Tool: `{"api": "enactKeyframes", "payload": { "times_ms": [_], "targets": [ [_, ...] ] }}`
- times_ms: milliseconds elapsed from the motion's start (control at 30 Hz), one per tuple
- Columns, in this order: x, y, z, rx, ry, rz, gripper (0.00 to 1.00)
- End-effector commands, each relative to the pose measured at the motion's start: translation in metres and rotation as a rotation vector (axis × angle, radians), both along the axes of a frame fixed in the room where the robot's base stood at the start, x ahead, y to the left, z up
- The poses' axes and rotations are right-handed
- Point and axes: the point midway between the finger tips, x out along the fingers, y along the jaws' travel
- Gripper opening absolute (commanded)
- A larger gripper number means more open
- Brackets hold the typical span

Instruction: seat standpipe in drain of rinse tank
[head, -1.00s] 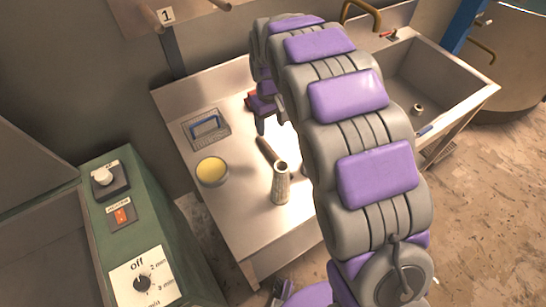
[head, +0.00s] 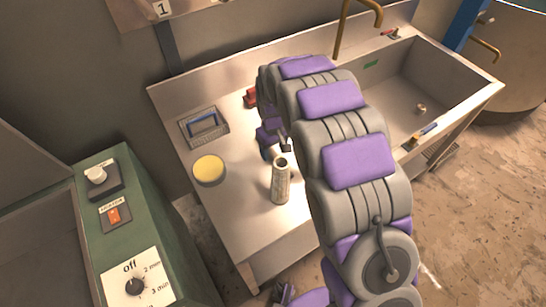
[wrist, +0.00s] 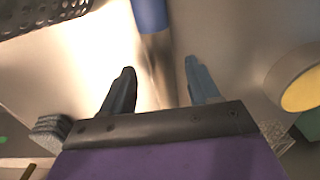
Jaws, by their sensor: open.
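A pale, upright hollow tube, by its look the standpipe (head: 280,182), stands on the steel drainboard (head: 240,225) left of the tank. The rinse tank (head: 465,92) is at the right, and a small ring-like fitting, seemingly its drain (head: 420,109), shows on its floor. My gripper (head: 285,146) is open, just behind the top of the tube in the head view. In the wrist view, my open fingers (wrist: 160,85) have nothing between their tips. A blue and metallic upright form (wrist: 150,14) lies beyond them; I cannot tell whether it is the tube.
A yellow-topped round tin (head: 209,169) and a blue-handled item on a tray (head: 204,127) are left of the tube. A brass tap (head: 341,30) rises behind the tank. A blue-handled item (head: 428,129) lies on its front rim. A green control cabinet (head: 130,235) stands at left.

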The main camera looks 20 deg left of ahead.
Motion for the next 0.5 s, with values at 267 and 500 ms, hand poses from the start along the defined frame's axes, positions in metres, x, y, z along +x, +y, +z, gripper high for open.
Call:
{"api": "enactKeyframes", "payload": {
  "times_ms": [267,500],
  "targets": [
    [-0.0012,0.0011,-0.018,-0.002,0.001,0.0,0.61],
    [-0.0011,0.0008,-0.0177,-0.002,0.001,0.0,0.46]
  ]
}}
